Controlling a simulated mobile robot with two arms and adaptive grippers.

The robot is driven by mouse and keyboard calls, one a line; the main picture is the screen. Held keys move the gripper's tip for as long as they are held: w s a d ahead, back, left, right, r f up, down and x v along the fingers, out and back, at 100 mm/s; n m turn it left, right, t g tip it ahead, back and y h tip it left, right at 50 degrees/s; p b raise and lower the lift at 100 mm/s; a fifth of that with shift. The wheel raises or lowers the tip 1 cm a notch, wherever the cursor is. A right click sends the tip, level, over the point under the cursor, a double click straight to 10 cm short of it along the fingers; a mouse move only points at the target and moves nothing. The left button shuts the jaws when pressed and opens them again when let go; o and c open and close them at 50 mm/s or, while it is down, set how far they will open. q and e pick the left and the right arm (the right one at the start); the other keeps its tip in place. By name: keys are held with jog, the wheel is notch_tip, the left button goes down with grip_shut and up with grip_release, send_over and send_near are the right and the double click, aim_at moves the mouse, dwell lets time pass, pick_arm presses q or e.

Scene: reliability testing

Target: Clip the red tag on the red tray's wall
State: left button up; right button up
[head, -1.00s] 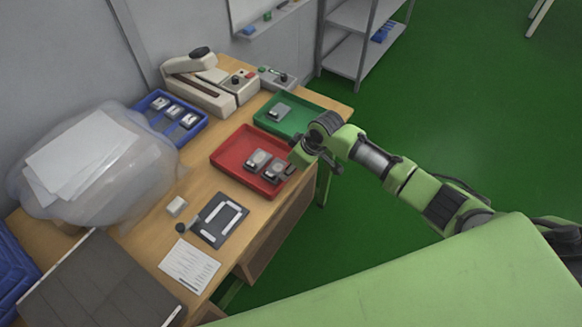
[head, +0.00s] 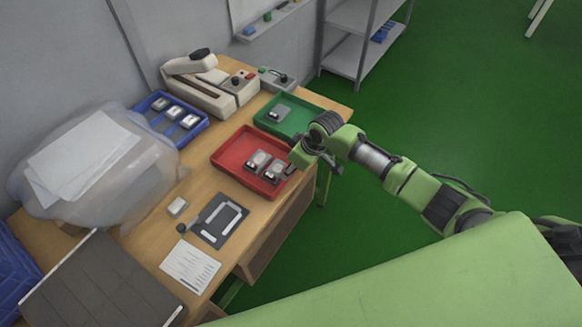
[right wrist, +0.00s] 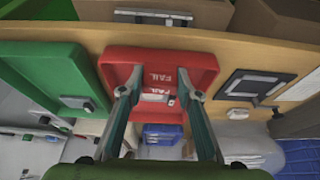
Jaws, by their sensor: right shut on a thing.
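The red tray (head: 228,173) lies on the wooden table with two small grey-and-white devices (head: 258,161) in it. In the right wrist view the tray (right wrist: 112,62) fills the middle, below the fingers. My right gripper (head: 296,166) is at the tray's right side in the head view. Its fingertips (right wrist: 158,92) are shut on the red tag (right wrist: 158,78), which carries white FAIL lettering and blends with the red tray behind. I cannot tell whether the tag touches the tray wall. My left gripper is not in view.
A green tray (head: 311,123) with one device stands beyond the red tray. A blue tray (head: 150,101), a beige machine (head: 205,85) and a clear bag with papers (head: 80,150) are behind and left. A dark mat (head: 207,236) and a paper sheet (head: 189,265) lie nearer.

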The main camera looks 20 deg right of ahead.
jog(key=shift+f+b, duration=0.3)
jog(key=shift+f, duration=0.25)
dwell(0.4)
jog(key=o, duration=1)
jog(key=shift+r+p, duration=3.55)
jog(key=shift+p, duration=0.05)
